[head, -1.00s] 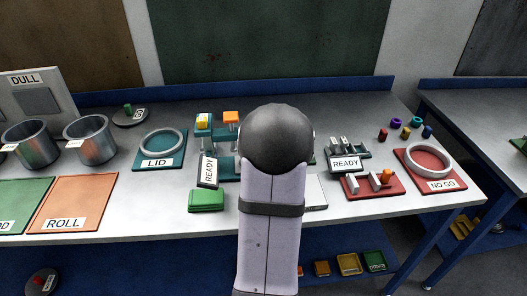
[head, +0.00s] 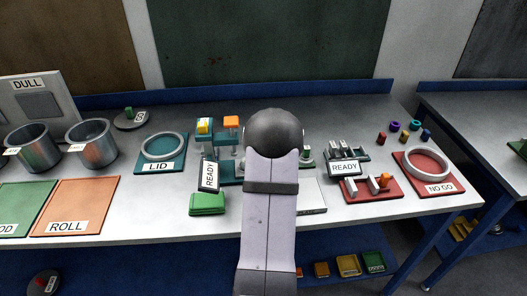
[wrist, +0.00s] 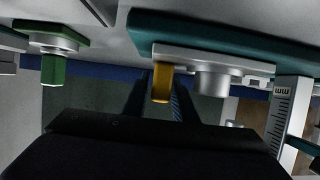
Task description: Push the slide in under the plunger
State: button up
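The teal fixture (head: 232,172) stands left of my arm in the head view, with an orange-topped post (head: 231,122) and a yellow-and-blue block (head: 204,126). My arm hides its right part. The wrist view is upside down. There, a grey plate (wrist: 190,57) on the teal base (wrist: 225,38) carries an orange peg (wrist: 161,84) and a grey cylinder (wrist: 214,84), seemingly the slide. My gripper (wrist: 160,92) shows two dark fingers apart, with the orange peg in line with the gap. I cannot tell whether they touch it. I cannot identify the plunger for certain.
A red fixture (head: 372,190) is right; the LID ring (head: 163,147) is left. A scaled post (wrist: 280,115) stands close by.

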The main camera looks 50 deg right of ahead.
jog(key=shift+w+d+f, duration=0.15)
grip_shut()
jog(key=shift+w+a+b, duration=0.8)
jog(key=shift+w+a, duration=0.75)
grip_release()
jog(key=shift+w+a, duration=0.1)
